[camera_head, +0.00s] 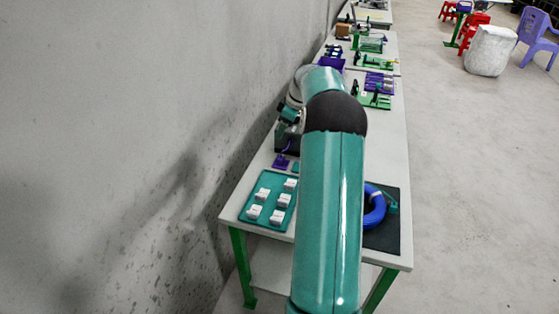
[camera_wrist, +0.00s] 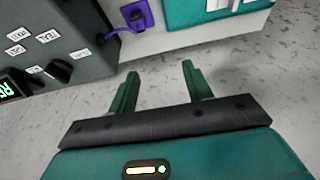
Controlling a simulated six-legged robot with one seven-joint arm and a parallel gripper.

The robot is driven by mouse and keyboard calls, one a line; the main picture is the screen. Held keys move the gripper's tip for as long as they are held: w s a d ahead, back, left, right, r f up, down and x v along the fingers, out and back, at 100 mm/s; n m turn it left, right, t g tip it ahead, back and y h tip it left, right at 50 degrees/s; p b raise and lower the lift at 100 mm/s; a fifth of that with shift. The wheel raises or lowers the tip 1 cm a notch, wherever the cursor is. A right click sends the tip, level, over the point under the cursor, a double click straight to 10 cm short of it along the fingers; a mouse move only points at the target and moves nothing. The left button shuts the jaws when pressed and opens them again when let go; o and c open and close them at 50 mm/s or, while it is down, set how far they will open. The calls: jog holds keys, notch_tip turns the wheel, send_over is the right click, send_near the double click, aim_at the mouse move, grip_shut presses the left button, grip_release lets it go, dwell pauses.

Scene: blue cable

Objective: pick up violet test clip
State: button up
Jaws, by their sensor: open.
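The violet test clip (camera_wrist: 137,15) lies on the white table at the top of the wrist view. A violet lead runs from it to the grey box on its left. In the head view the clip (camera_head: 281,162) is a small violet patch left of my arm. My gripper (camera_wrist: 159,72) is open and empty, with its two green fingers spread apart. In the wrist view the fingertips lie below the clip, over a speckled grey surface beyond the table edge, and do not touch it. In the head view my arm hides the gripper.
The dark grey box (camera_wrist: 50,40) has white labels, a knob and a green display. A teal tray (camera_head: 270,204) with several white blocks stands near the clip. A blue cable coil (camera_head: 374,216) lies on a black mat (camera_head: 385,240) right of my arm. The wall (camera_head: 150,120) borders the table.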

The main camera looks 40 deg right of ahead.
send_near(282, 158)
jog(key=x, duration=0.4)
jog(key=shift+a, duration=0.1)
jog(key=shift+x, duration=2.7)
jog(key=c, duration=1)
